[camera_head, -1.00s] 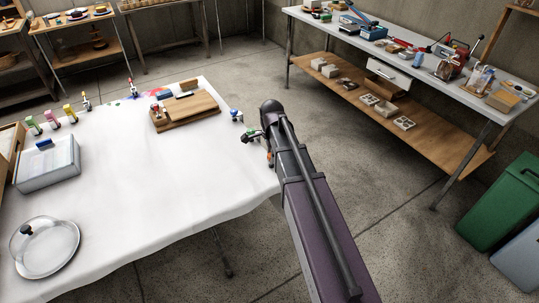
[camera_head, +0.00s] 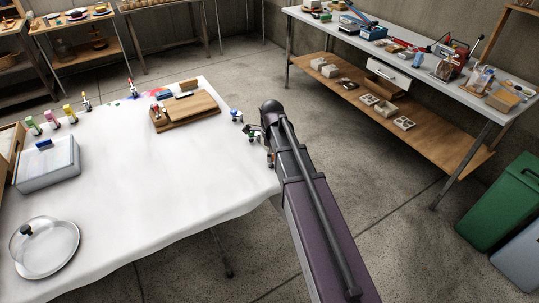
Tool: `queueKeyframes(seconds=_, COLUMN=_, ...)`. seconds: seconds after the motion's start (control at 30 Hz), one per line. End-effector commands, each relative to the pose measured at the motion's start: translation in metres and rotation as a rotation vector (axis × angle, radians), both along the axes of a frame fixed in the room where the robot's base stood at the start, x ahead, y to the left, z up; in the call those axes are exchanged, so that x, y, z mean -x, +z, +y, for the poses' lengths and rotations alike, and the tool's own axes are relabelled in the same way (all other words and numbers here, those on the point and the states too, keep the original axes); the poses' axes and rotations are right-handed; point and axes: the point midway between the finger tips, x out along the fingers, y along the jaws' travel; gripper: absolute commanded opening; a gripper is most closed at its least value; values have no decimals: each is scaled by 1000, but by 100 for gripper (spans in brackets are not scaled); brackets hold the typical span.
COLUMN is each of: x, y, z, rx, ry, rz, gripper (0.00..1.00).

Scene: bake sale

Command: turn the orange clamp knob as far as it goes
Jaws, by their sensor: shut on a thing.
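My arm reaches in from the lower right to the right corner of the white table. My gripper (camera_head: 256,132) is at that corner, small and partly behind my own wrist. It is shut on the orange clamp knob, which the wrist and fingers mostly hide. Part of a clamp (camera_head: 270,160) shows at the table edge just beside my arm. How far the knob is turned cannot be seen.
A small clamp with a blue top (camera_head: 235,114) stands at the edge, left of my gripper. A wooden board (camera_head: 185,111), a white box (camera_head: 47,169) and a glass lid (camera_head: 44,250) are on the white table (camera_head: 150,190).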

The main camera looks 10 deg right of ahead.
Motion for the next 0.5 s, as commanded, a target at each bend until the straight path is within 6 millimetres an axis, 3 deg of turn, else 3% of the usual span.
queueKeyframes(seconds=0.23, x=5, y=0, z=-1, rx=1, ry=-1, rz=9, gripper=0)
queueKeyframes(seconds=0.27, x=5, y=0, z=-1, rx=1, ry=-1, rz=9, gripper=50)
queueKeyframes(seconds=0.3, x=5, y=0, z=-1, rx=1, ry=-1, rz=9, gripper=62)
queueKeyframes(seconds=0.37, x=5, y=0, z=0, rx=1, ry=0, rz=9, gripper=80)
queueKeyframes(seconds=0.5, x=3, y=0, z=0, rx=0, ry=0, rz=7, gripper=82)
